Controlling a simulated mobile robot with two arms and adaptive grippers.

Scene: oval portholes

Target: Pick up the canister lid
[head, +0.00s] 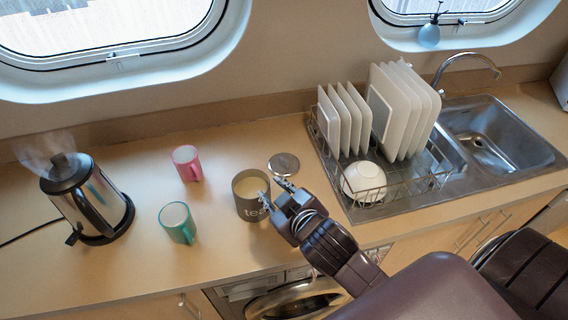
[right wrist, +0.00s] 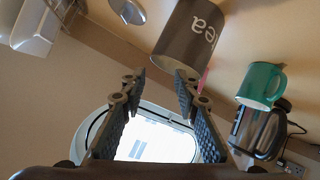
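The canister lid (head: 284,163) is a small round grey metal disc lying flat on the counter, behind and to the right of the tea canister (head: 250,196). It also shows at the top of the right wrist view (right wrist: 128,11). The canister is dark grey-brown, marked "tea", and stands upright with its top open and pale contents showing. My right gripper (head: 275,194) is open and empty, close to the canister's right side and nearer to me than the lid. In the right wrist view its two fingers (right wrist: 158,88) are spread apart. My left gripper is not in view.
A steaming kettle (head: 88,200), a pink mug (head: 186,163) and a green mug (head: 177,223) stand to the left. A dish rack (head: 420,183) with plates and a white bowl (head: 364,181) is close on the right, beside the sink (head: 495,140). The counter behind the lid is clear.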

